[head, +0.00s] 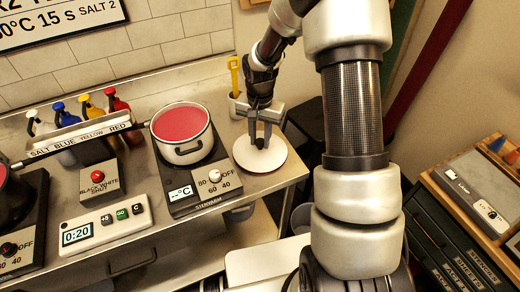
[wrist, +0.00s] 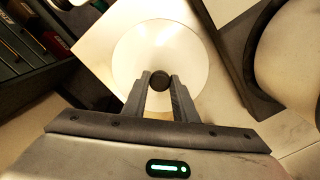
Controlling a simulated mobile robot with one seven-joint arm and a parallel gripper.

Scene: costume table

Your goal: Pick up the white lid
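The white lid (head: 248,158) is a round, flat disc lying on the metal counter near its right end. In the wrist view the lid (wrist: 160,40) lies flat under my gripper, with a small dark knob (wrist: 160,81) at its middle. My gripper (head: 260,144) points down over the lid. In the wrist view the fingertips of my gripper (wrist: 160,76) stand on both sides of the knob and are drawn in close, with no clear gap beside it. The fingers look shut on the knob. The lid appears to rest on the counter.
A white pot (head: 182,135) of red liquid stands on a hotplate (head: 190,181) just left of the lid. A cup with a yellow utensil (head: 234,76) stands behind. Several spray bottles (head: 118,106) and a labelled rack (head: 85,137) are further left. The counter's right edge is close to the lid.

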